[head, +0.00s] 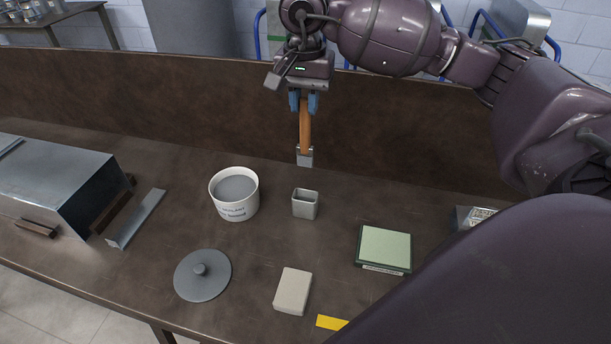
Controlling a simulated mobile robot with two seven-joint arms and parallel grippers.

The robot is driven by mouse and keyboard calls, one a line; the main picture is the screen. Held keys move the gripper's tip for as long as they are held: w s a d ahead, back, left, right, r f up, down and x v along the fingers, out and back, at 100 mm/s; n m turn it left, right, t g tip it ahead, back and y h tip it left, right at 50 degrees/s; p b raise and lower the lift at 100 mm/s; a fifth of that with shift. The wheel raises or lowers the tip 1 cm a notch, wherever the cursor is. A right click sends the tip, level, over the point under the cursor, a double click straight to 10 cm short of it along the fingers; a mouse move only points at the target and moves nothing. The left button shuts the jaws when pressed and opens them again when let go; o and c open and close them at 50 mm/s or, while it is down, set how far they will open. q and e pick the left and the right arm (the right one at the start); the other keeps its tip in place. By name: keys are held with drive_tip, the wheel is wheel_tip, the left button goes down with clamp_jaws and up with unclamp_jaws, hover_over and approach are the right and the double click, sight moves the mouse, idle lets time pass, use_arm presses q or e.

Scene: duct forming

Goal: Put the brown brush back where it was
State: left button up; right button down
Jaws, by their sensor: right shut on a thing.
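The brown brush (305,128) hangs upright from my right gripper (304,100), which is shut on the top of its handle. Its metal lower end points down, above and a little behind a small grey square holder (305,204). The holder stands on the table with its open top facing up and looks empty. A gap shows between the brush and the holder. My left gripper is not in view.
A white sealant tub (234,195) stands left of the holder, its grey lid (202,275) lying in front. A beige block (293,291) and a green-topped pad (384,248) lie nearer the front. A metal duct (60,180) fills the left. A brown panel (190,105) rises behind.

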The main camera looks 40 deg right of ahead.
sight(305, 166)
wheel_tip(305, 166, down, 16)
drive_tip(key=shift+f, duration=0.15)
idle(0.5)
drive_tip(key=shift+f, duration=0.2)
drive_tip(key=c, duration=1)
unclamp_jaws()
drive_tip(key=shift+r, duration=0.1)
wheel_tip(305, 166, up, 12)
drive_tip(key=shift+r, duration=0.15)
